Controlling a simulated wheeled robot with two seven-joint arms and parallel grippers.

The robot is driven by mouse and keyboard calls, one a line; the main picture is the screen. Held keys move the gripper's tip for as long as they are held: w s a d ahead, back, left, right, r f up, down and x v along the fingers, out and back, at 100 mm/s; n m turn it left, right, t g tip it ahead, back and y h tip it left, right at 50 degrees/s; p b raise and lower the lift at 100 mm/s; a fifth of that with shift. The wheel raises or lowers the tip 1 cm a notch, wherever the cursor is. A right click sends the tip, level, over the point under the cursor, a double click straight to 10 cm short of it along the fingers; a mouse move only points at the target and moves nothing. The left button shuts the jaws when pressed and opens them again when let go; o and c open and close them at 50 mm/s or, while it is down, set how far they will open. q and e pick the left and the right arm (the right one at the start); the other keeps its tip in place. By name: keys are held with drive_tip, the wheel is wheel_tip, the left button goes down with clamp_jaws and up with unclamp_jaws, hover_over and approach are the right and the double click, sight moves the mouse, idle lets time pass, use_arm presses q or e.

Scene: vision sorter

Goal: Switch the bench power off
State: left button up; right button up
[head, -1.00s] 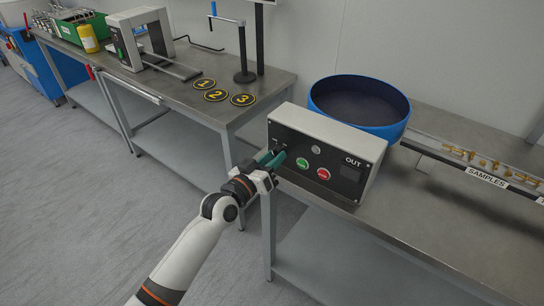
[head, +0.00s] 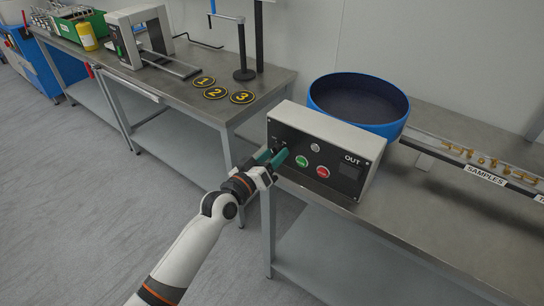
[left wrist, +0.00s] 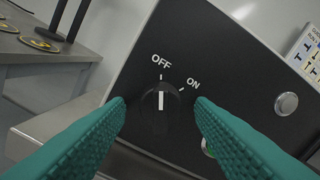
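The control box (head: 325,145) stands on the right bench with its black front panel towards me. In the left wrist view its black power knob (left wrist: 160,108) has a white line pointing up at the OFF mark (left wrist: 161,61); the ON mark (left wrist: 193,84) is to its upper right. My left gripper (head: 274,155) is at the panel's left part. Its teal fingers are apart, one each side of the knob, with visible gaps, so it is open; in the left wrist view the gripper (left wrist: 161,104) frames the knob. The head view hides most of the knob. My right gripper is not in view.
A green button (head: 302,161) and a red button (head: 322,172) sit right of the knob. A blue bowl (head: 358,100) stands behind the box. A SAMPLES track (head: 484,175) with brass parts runs right. The left bench holds numbered discs (head: 215,93) and a grey frame (head: 140,38).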

use_arm(q)
drive_tip(key=v, duration=1.2)
idle(0.4)
drive_tip(key=a+f+n+g+y, duration=0.1)
drive_tip(key=a+f+y, duration=0.15)
drive_tip(key=f, duration=0.75)
drive_tip(key=a+f+g+y, duration=0.15)
drive_tip(key=a+f, duration=0.25)
drive_tip(key=f, duration=0.6)
drive_tip(key=s+a+f+g+y, duration=0.2)
drive_tip(key=s+f, duration=0.3)
drive_tip(key=f, duration=0.3)
drive_tip(key=s+a+f+g+y, duration=0.1)
drive_tip(key=s+a+f+y, duration=0.2)
drive_tip(key=f, duration=0.5)
drive_tip(key=s+a+f+g, duration=0.1)
drive_tip(key=s+f, duration=0.5)
drive_tip(key=s, duration=0.6)
drive_tip(key=s+a+f+m+g+y, duration=0.1)
drive_tip(key=s+f+g, duration=0.3)
drive_tip(key=s, duration=0.8)
drive_tip(key=s+a+f+m+g, duration=0.1)
drive_tip(key=s+a+f+g, duration=0.2)
drive_tip(key=s+f, duration=0.6)
drive_tip(key=s, duration=0.3)
drive_tip(key=shift+y+p, duration=0.3)
drive_tip(key=shift+p, duration=0.05)
